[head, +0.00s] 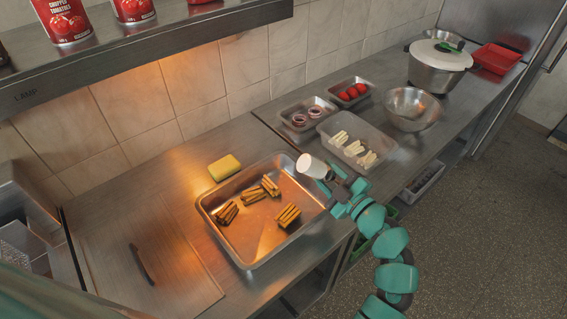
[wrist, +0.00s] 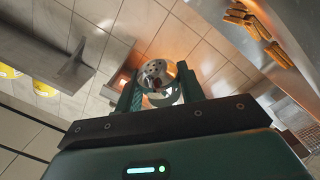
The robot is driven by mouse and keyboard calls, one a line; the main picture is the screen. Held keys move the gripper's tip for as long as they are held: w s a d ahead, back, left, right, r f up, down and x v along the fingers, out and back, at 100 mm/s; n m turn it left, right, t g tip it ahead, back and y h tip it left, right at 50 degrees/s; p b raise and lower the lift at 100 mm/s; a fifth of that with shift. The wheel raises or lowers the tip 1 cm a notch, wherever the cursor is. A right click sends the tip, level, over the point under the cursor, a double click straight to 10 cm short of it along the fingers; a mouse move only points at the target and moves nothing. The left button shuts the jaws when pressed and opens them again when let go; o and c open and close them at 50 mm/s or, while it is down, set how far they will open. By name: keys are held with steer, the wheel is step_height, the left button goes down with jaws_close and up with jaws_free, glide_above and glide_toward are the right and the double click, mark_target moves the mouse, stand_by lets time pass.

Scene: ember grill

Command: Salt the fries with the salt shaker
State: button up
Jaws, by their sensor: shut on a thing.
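My gripper (head: 329,173) is shut on the white salt shaker (head: 311,166), which is tilted well over, its white end pointing up and left over the right rim of the tray in the head view. In the wrist view the shaker (wrist: 155,69) sits between my two fingers (wrist: 159,88), with a holed end showing. The fries (head: 287,215) lie in several small bundles in a shallow metal tray (head: 245,250) under warm lamp light. Some fries also show at the upper right of the wrist view (wrist: 250,20). I cannot tell whether salt is falling.
A yellow sponge (head: 224,167) lies behind the tray. A cutting board (head: 180,285) with a dark utensil (head: 142,264) is at left. Trays of onion (head: 308,113), tomatoes (head: 351,91) and pale pieces (head: 352,146), and a steel bowl (head: 412,109), stand to the right. A shelf (head: 170,38) overhangs.

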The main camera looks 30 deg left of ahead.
steer(key=s+a+r+n+g+y+p, duration=0.1)
steer(key=s+a+r+n+g+p, duration=0.1)
steer(key=s+a+n+g, duration=0.3)
steer(key=shift+s+a+r+g+y+p, duration=0.35)
steer(key=shift+s+a+r+g, duration=0.5)
steer(key=shift+s+g, duration=1.3)
steer(key=shift+s+t, duration=0.45)
